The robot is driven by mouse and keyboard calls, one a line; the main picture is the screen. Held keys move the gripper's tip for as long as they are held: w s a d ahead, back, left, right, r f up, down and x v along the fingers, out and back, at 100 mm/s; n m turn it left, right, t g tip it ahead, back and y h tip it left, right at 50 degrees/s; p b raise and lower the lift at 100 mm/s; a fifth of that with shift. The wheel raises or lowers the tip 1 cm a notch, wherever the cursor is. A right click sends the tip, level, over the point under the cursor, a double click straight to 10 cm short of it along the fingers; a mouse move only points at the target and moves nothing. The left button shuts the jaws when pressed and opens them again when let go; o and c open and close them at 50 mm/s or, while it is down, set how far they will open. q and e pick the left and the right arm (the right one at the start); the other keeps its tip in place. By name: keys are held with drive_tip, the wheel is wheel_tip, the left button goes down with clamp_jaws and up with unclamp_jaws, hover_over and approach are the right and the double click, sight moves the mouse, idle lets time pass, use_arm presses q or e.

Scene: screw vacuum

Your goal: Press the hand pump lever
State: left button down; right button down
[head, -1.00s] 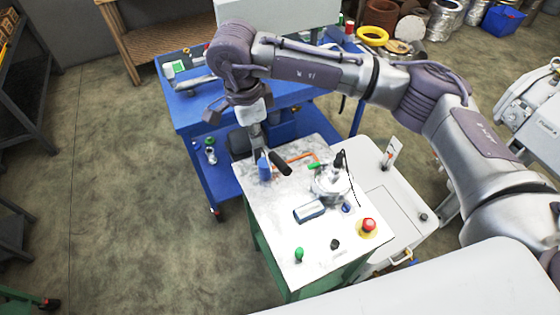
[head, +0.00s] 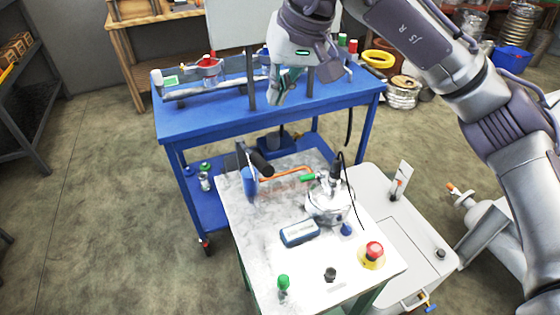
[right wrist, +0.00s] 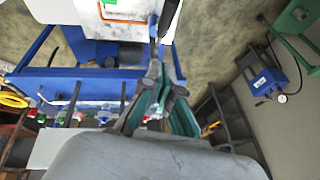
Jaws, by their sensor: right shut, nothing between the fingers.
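The hand pump (head: 250,184) is a small blue cylinder at the far left corner of a white marbled worktop. Its lever (head: 261,163) has a thick black grip slanting down to the right. An orange tube runs from the pump to a silver vacuum chamber (head: 330,206). My right gripper (head: 279,97) is shut and empty, behind and above the lever, in front of the blue table in the picture. It does not touch the lever. The right wrist view shows its green-padded fingers together, with the black lever grip (right wrist: 168,17) beyond them. My left gripper is not in view.
The worktop holds a blue-and-white meter (head: 300,233), a red emergency button (head: 373,250) and a green knob (head: 283,282). A blue table (head: 215,118) stands behind it. A white cabinet (head: 400,240) is at the right. The floor at the left is open.

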drive_tip(key=shift+r+n, duration=0.1)
drive_tip(key=shift+n, duration=0.2)
drive_tip(key=p, duration=0.2)
hover_over(260, 157)
drive_tip(key=d, duration=0.1)
wheel_tip(260, 157, down, 9)
drive_tip(key=f, duration=0.3)
drive_tip(key=shift+s+p, duration=0.25)
drive_tip(key=shift+p, duration=0.05)
drive_tip(key=shift+s+f, duration=0.2)
drive_tip(key=shift+f, duration=0.25)
